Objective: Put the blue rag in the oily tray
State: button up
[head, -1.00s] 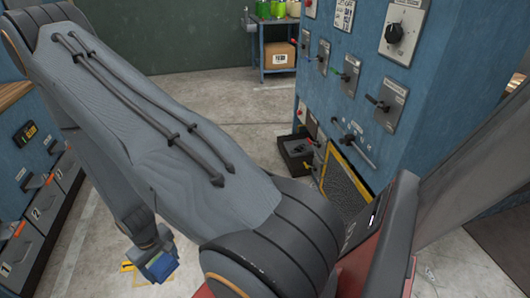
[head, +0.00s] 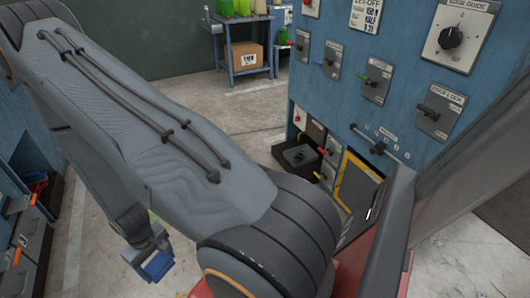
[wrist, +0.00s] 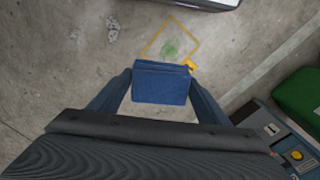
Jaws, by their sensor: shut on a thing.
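The blue rag (head: 158,266) is a folded, blocky bundle held in the air at the lower left of the head view. My gripper (head: 147,252) is shut on it. In the wrist view the rag (wrist: 162,85) sits between my two fingers, above the floor. A low, dark open tray (head: 296,158) stands at the foot of the blue cabinet, with a dark thing in it. Another black bin (head: 50,202) at the left holds red, green and blue items. I cannot tell from markings which one is the oily tray. The rag is apart from both.
The blue control cabinet (head: 400,60) with levers and knobs fills the right. A table (head: 245,68) with a cardboard box (head: 246,55) stands at the back. Grey drawers (head: 20,265) line the left edge. A yellow square (wrist: 170,40) marks the floor. The central concrete is clear.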

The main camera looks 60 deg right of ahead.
aim_at(296, 159)
jog(key=z, duration=0.3)
jog(key=i, duration=1.6)
jog(key=z, duration=1.15)
jog(key=i, duration=1)
jog(key=z, duration=1.5)
jog(key=i, duration=0.6)
jog(key=z, duration=0.5)
